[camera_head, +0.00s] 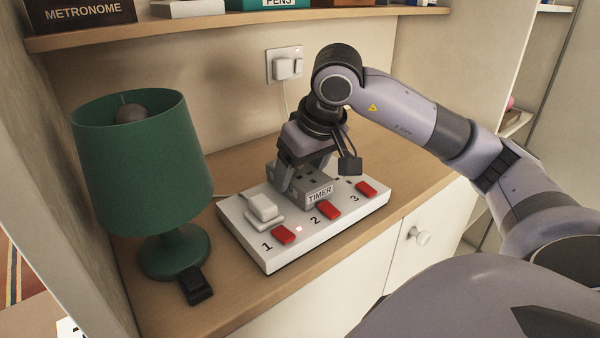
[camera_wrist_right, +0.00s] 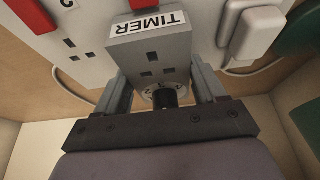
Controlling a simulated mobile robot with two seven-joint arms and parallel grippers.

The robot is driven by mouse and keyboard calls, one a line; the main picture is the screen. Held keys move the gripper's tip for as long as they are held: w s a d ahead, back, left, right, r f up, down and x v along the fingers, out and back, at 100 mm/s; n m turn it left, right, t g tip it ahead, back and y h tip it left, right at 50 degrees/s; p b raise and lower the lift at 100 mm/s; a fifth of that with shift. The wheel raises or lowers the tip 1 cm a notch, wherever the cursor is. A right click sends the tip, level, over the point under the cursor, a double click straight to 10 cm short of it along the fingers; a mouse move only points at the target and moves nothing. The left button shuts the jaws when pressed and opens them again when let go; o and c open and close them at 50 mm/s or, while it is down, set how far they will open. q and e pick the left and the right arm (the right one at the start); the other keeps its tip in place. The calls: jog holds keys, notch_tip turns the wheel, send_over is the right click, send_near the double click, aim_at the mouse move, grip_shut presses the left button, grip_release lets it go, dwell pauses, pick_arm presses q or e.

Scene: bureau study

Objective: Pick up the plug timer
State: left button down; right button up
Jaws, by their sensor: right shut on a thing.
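The plug timer (camera_head: 319,193) is a grey box with a white label reading TIMER. It is at position 2 of the white power strip (camera_head: 268,250), behind the middle red switch. I cannot tell whether its pins are fully in the socket. My right gripper (camera_head: 304,170) comes down from above and is shut on the timer. In the right wrist view the two fingers of the gripper (camera_wrist_right: 162,88) lie on either side of the timer (camera_wrist_right: 152,58), whose face shows socket slots. A round dial with a dark knob shows between the fingers. My left gripper is not in view.
A white plug (camera_head: 263,207) sits in position 1, left of the timer. Red switches line the strip's front. A green lamp (camera_head: 141,160) stands at the left, with a small black object (camera_head: 195,286) before it. A shelf (camera_head: 220,29) hangs above; a wall socket (camera_head: 285,66) is behind.

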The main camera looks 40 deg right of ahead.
notch_tip(320, 180, up, 18)
jog(key=p, duration=0.6)
notch_tip(320, 180, up, 5)
jog(key=p, duration=0.5)
send_over(301, 172)
jog(key=shift+r, duration=0.15)
dwell(0.6)
jog(key=shift+r+p, duration=0.9)
jog(key=shift+r, duration=0.75)
